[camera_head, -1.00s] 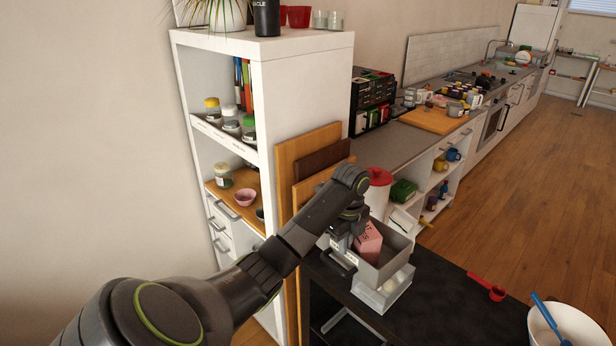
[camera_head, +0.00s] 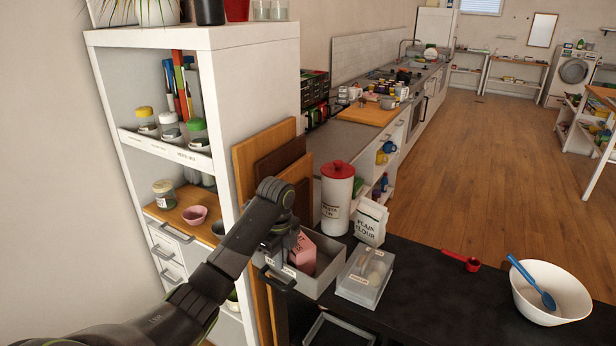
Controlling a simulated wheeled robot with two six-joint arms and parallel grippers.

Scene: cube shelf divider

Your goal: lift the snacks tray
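The snacks tray is a grey open tray (camera_head: 327,272) with a pale label on its near side. It holds a pink carton (camera_head: 303,254). My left gripper (camera_head: 277,268) is at the tray's left end, pointing down and shut on the tray by its near rim. The fingers partly cover the label and the carton. The tray looks level and lies at the counter's left end, left of a clear lidded box (camera_head: 365,277); whether its underside is clear of the counter is hard to tell. My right gripper is not in view.
The dark counter (camera_head: 430,310) also holds a red-lidded canister (camera_head: 336,205), a flour bag (camera_head: 370,222), a red scoop (camera_head: 462,261) and a white bowl (camera_head: 570,300) with a blue spoon. Wooden boards (camera_head: 262,150) and a white shelf (camera_head: 262,75) stand close left. Floor beyond is free.

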